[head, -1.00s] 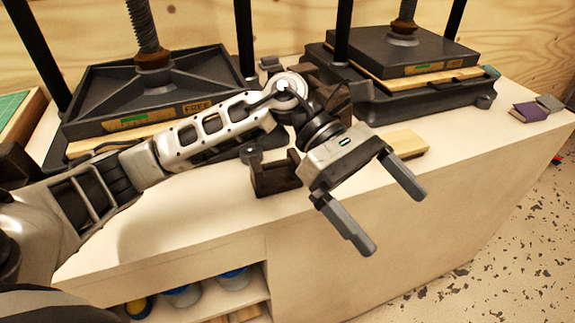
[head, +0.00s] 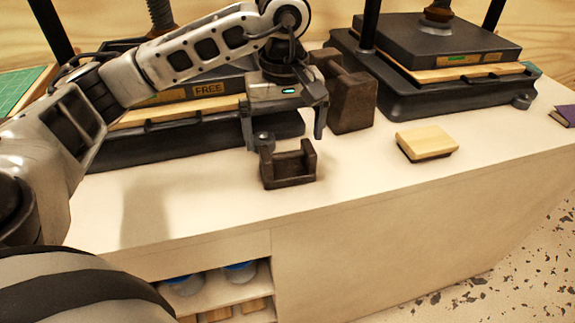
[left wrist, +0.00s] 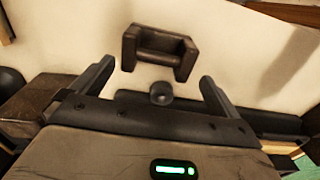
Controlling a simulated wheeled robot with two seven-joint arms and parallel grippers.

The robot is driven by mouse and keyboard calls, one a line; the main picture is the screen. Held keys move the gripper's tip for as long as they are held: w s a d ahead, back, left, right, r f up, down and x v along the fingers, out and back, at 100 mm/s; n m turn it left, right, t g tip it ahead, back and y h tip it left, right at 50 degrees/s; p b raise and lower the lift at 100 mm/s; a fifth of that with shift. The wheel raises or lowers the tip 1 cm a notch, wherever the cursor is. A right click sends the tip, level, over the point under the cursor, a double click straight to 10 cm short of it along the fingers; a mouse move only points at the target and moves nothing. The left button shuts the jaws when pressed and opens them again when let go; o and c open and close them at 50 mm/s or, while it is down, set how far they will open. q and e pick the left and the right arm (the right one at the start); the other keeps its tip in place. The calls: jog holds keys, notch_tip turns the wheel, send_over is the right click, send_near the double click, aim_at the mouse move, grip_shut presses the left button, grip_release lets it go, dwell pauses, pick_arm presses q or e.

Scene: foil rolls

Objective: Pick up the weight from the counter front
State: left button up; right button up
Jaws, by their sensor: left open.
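A small dark metal weight (head: 288,170) with a U-shaped, handle-like top sits upright near the counter's front. It also shows in the left wrist view (left wrist: 158,52), beyond the fingertips. My left gripper (head: 284,140) is open and empty, pointing down above and slightly behind this weight. In the left wrist view its two fingers (left wrist: 156,75) are spread wide, with the weight apart from them. A small round dark knob (left wrist: 161,92) lies between the fingers in that view, and it shows beside the weight in the head view (head: 264,141). My right gripper is not in view.
A larger dark weight (head: 352,100) stands just right of the gripper. Two black screw presses (head: 205,118) (head: 430,90) stand behind. A wood-topped block (head: 427,141) lies to the right. The counter front (head: 225,205) is clear. Open shelves with jars (head: 240,271) are below.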

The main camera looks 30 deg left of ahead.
aim_at(288, 158)
pick_arm(q)
jog(key=shift+s+d+f+p, duration=0.1)
jog(key=shift+f+p, duration=0.1)
jog(key=shift+f, duration=0.9)
jog(key=shift+w+d+f+p, duration=0.1)
jog(key=shift+d+f+p, duration=0.05)
jog(key=shift+f, duration=0.95)
jog(key=shift+s+d+f+p, duration=0.1)
jog(key=shift+f+p, duration=0.1)
jog(key=shift+f, duration=0.9)
jog(key=c, duration=1.5)
jog(key=shift+r, duration=0.15)
jog(key=shift+c, duration=0.7)
jog(key=shift+r, duration=0.1)
